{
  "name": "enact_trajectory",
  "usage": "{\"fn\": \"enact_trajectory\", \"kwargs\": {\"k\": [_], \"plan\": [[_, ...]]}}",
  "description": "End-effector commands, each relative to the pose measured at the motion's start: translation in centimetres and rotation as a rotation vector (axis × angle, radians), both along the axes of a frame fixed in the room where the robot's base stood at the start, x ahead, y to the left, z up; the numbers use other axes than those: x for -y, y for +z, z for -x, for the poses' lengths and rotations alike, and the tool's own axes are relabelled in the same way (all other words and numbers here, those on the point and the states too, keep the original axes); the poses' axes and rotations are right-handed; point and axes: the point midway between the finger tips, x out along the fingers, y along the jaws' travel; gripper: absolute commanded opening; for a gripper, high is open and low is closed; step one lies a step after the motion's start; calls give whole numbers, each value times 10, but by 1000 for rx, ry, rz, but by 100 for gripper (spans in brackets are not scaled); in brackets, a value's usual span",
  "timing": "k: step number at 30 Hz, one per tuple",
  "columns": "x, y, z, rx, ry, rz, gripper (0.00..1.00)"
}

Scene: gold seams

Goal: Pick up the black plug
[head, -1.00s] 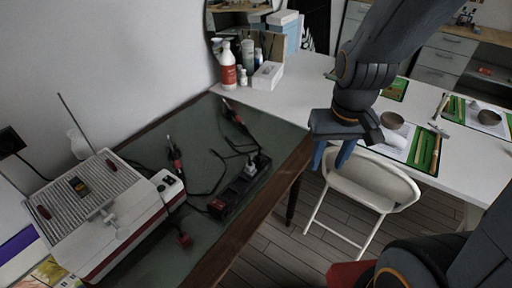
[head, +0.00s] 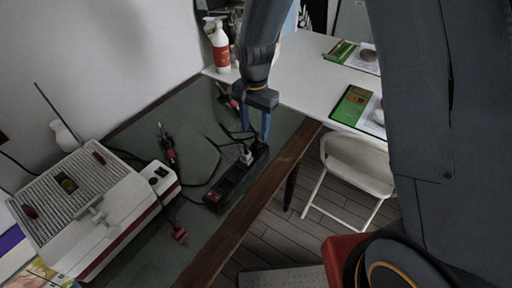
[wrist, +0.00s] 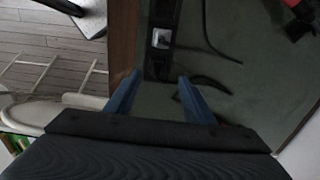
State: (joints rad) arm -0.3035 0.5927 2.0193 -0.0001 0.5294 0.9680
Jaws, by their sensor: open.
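A black power strip (head: 228,187) lies on the green-topped table, and it also shows in the wrist view (wrist: 162,12). A pale grey plug (head: 246,158) sits in it and shows as a light square piece in the wrist view (wrist: 160,38). My gripper (head: 256,134) points down over the far end of the strip. Its two blue fingers are apart and empty in the wrist view (wrist: 160,77), with the strip ahead between them.
A white and red machine with a ribbed top (head: 95,205) stands at the left. A white bottle (head: 221,48) stands behind. A white chair (head: 355,160) is at the right.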

Motion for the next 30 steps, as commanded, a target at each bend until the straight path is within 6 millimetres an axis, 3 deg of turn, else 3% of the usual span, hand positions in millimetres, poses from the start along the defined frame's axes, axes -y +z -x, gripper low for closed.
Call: {"fn": "enact_trajectory", "kwargs": {"k": [18, 28, 30], "plan": [[4, -60, 5, -2, 2, 1, 48], [4, -65, 4, 0, 2, 0, 48], [4, -65, 4, 0, 2, 0, 37]]}}
